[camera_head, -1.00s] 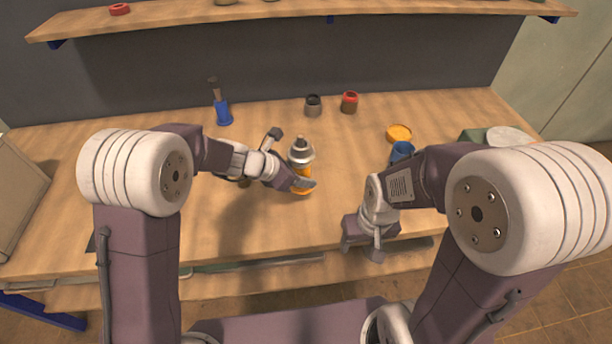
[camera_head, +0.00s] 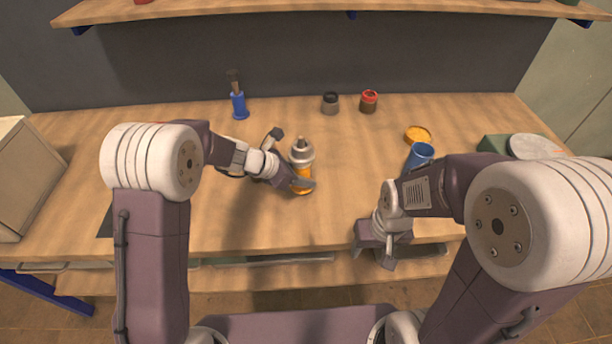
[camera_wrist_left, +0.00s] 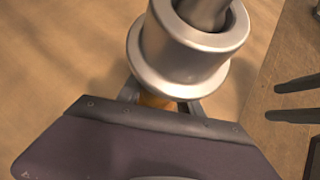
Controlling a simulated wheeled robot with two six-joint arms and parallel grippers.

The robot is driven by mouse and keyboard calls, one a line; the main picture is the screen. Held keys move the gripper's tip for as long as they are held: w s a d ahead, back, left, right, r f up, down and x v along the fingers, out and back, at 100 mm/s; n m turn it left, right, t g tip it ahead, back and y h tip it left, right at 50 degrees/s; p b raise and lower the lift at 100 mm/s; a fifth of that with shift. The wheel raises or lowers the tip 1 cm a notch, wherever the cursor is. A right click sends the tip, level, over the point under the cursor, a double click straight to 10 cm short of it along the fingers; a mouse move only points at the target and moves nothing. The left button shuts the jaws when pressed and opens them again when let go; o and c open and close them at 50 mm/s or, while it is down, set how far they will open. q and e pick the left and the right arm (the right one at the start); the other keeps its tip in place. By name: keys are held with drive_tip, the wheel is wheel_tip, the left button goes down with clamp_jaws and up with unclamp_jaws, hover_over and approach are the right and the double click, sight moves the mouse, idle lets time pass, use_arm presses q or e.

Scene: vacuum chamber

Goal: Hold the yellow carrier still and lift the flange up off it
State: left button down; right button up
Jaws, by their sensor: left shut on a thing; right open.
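The yellow carrier (camera_head: 303,183) stands upright on the wooden table, in the middle of the head view. The grey metal flange (camera_head: 301,154) sits on top of it, with a narrower grey stub rising from its middle. In the left wrist view the flange (camera_wrist_left: 188,50) fills the upper middle, and only a sliver of the yellow carrier (camera_wrist_left: 155,100) shows below it. My left gripper (camera_head: 299,184) is shut on the carrier, below the flange. My right gripper (camera_head: 372,250) is open and empty at the table's front edge, to the right and well apart from the flange.
A blue cup (camera_head: 419,156) and an orange disc (camera_head: 417,135) are at right. A blue holder with a brush (camera_head: 239,105) stands at back left. A grey jar (camera_head: 331,103) and a red jar (camera_head: 369,101) stand behind the flange. The table between flange and right gripper is clear.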

use_arm(q)
drive_tip(key=shift+w+a+f+b, duration=0.3)
drive_tip(key=shift+w+a+f, duration=0.15)
drive_tip(key=shift+a+f, duration=0.2)
drive_tip(key=shift+w+a+f+b, duration=0.3)
drive_tip(key=shift+w+a+f, duration=0.1)
drive_tip(key=shift+a+f, duration=0.25)
drive_tip(key=shift+f+b, duration=0.4)
drive_tip(key=shift+f, duration=0.05)
drive_tip(key=c, duration=0.8)
unclamp_jaws()
drive_tip(key=shift+s+r, duration=0.1)
drive_tip(key=shift+o, duration=0.2)
drive_tip(key=shift+c, duration=0.4)
